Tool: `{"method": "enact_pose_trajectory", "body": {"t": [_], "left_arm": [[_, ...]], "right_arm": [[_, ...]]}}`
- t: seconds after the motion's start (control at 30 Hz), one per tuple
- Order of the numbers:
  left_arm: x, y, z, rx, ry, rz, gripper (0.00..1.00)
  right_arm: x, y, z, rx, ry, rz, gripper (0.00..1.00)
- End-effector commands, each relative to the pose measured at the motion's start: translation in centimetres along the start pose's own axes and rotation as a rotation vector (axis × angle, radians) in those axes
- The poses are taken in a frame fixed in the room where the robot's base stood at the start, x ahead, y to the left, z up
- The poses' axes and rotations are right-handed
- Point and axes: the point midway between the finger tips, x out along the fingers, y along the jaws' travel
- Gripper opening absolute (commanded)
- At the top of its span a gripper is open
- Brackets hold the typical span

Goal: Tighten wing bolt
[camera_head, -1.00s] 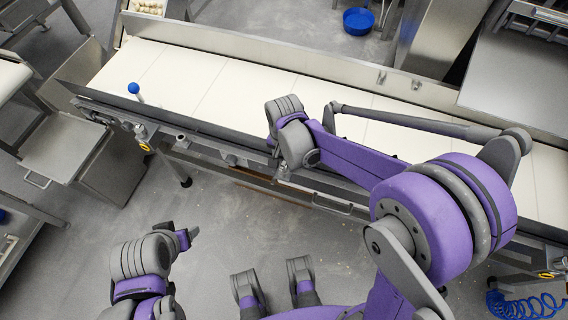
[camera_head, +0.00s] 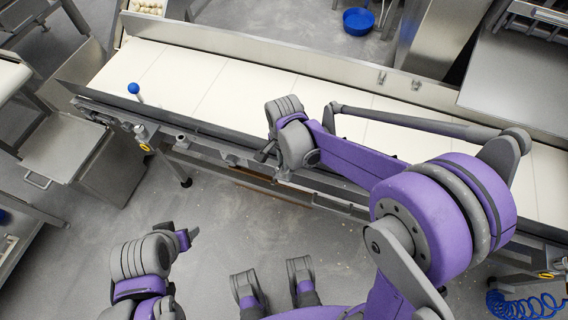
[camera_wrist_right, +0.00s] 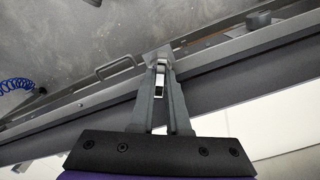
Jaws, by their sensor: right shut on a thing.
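My right gripper (camera_head: 264,153) is at the near side rail of the conveyor, partly hidden behind its own wrist in the head view. In the right wrist view, its two long grey fingers (camera_wrist_right: 159,62) come together at the tips on a small grey metal piece at the rail, which seems to be the wing bolt (camera_wrist_right: 157,52). The fingertips cover much of it, and its wings cannot be made out. My left gripper (camera_head: 192,235) is low in the head view, away from the conveyor; its fingers are too small to read.
The conveyor's white belt (camera_head: 225,85) runs diagonally behind the rail. A rail handle (camera_wrist_right: 116,67) is near the fingers in the wrist view. Grey floor (camera_head: 235,220) is open in front of the conveyor.

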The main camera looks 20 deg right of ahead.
Motion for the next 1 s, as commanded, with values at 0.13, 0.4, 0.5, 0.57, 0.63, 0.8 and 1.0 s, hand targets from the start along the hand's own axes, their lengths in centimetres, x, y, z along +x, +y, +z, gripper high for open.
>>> {"method": "enact_pose_trajectory", "body": {"t": [0.13,0.4,0.5,0.57,0.63,0.8,1.0], "left_arm": [[-0.03,0.00,-0.01,0.000,0.000,0.000,0.64],[-0.06,0.00,-0.03,0.000,0.000,0.000,0.64],[-0.06,0.00,-0.03,0.000,0.000,0.000,0.64],[-0.06,0.00,-0.03,0.000,0.000,0.000,0.64],[-0.06,0.00,-0.03,0.000,0.000,0.000,0.64],[-0.07,0.00,-0.03,0.000,0.000,0.000,0.64],[-0.11,0.00,-0.06,0.000,0.000,0.000,0.64]], "right_arm": [[0.02,0.00,0.00,0.226,0.000,0.000,0.00],[0.06,0.00,0.00,0.547,0.000,0.000,0.00],[0.06,0.00,0.00,0.573,0.000,0.000,0.00],[0.06,0.00,0.00,0.573,0.000,0.000,0.00],[0.06,0.00,0.00,0.572,0.000,0.000,0.00],[0.06,0.00,0.00,0.613,0.000,0.000,0.00],[0.09,0.00,0.00,0.899,0.000,0.000,0.00]]}}
